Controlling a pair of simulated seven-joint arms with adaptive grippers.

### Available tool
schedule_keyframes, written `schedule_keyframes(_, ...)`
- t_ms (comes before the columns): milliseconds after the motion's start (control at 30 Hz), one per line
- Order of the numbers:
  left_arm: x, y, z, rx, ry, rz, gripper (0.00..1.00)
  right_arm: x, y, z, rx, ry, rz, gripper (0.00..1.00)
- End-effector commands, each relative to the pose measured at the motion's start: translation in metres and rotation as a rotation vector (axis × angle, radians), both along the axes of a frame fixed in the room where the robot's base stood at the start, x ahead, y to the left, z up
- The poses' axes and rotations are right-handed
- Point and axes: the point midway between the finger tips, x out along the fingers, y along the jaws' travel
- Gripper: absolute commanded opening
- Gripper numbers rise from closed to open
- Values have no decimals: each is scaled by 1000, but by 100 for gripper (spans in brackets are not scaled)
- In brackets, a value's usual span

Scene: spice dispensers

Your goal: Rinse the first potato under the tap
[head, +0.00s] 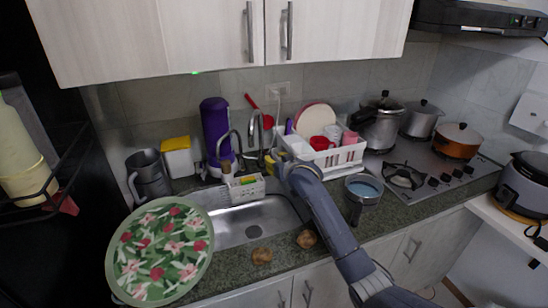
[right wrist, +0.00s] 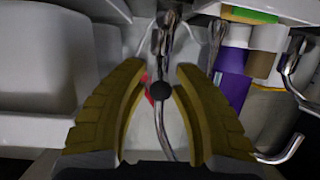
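Two brown potatoes lie on the counter's front edge before the sink: one potato (head: 261,256) on the left and another potato (head: 307,239) on the right. The metal sink (head: 250,222) looks empty, and I see no water running. A curved metal tap (head: 257,128) rises behind it, with a second curved spout (head: 227,143) to its left. My right gripper (head: 271,160) is at the tap, its yellow fingers partly hidden by my arm. In the right wrist view its fingers (right wrist: 161,72) are apart, with curved metal tap parts (right wrist: 167,35) between and beyond them. My left gripper is not in view.
A white caddy (head: 246,187) stands at the sink's back edge. A large floral plate (head: 160,252) covers the counter at left. A dish rack (head: 335,157) with cups stands right of the tap. A pot of bluish liquid (head: 363,190) sits right of my arm.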

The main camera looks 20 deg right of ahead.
Motion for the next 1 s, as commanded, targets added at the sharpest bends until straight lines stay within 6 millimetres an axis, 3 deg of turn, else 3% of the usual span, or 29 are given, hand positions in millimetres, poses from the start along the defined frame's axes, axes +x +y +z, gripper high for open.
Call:
schedule_keyframes(233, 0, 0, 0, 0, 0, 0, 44, 0, 0, 0, 0, 0, 0, 1)
schedule_keyframes(567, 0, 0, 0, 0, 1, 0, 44, 0, 0, 0, 0, 2, 0, 0)
schedule_keyframes(1000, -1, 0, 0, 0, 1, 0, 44, 3, 0, 14, 0, -1, 0, 0)
